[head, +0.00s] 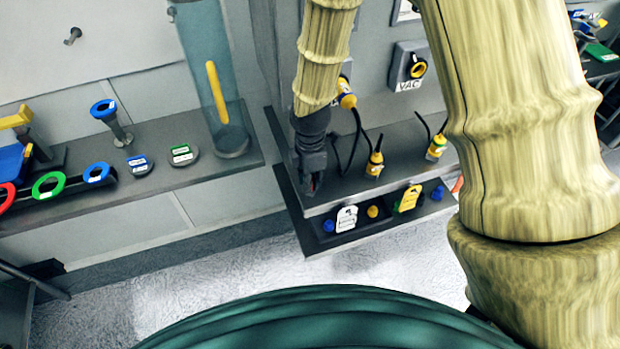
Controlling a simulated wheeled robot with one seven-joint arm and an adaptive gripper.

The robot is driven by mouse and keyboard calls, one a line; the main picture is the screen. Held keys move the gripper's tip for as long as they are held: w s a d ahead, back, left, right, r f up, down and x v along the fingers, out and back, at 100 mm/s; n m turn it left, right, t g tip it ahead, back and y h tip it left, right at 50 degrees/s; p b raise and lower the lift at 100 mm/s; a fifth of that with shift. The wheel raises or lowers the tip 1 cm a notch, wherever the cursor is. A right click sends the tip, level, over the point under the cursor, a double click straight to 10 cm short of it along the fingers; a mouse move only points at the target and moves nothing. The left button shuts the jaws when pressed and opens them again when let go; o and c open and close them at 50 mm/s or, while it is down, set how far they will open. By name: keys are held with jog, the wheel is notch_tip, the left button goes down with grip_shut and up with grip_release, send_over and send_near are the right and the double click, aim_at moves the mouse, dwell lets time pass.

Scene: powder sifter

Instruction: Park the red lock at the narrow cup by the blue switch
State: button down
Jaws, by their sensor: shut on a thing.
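My gripper (312,180) is at the left end of the grey shelf unit, pointing down over its front edge. On the lower ledge, a blue knob (328,226) sits close to the right of and below the gripper. Another blue knob (437,193) is at the ledge's right end. I cannot tell which is the blue switch, and no narrow cup can be made out clearly.
A white tag (346,218), a yellow knob (373,211) and a yellow tag (409,198) stand along the ledge. Yellow plugs (375,164) with black cables are above. At left, a shelf (200,165) holds a clear tube (209,80) and colored rings.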

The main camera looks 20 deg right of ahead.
jog(key=c, duration=1.3)
grip_release()
jog(key=shift+o, duration=0.2)
jog(key=shift+r, duration=3.75)
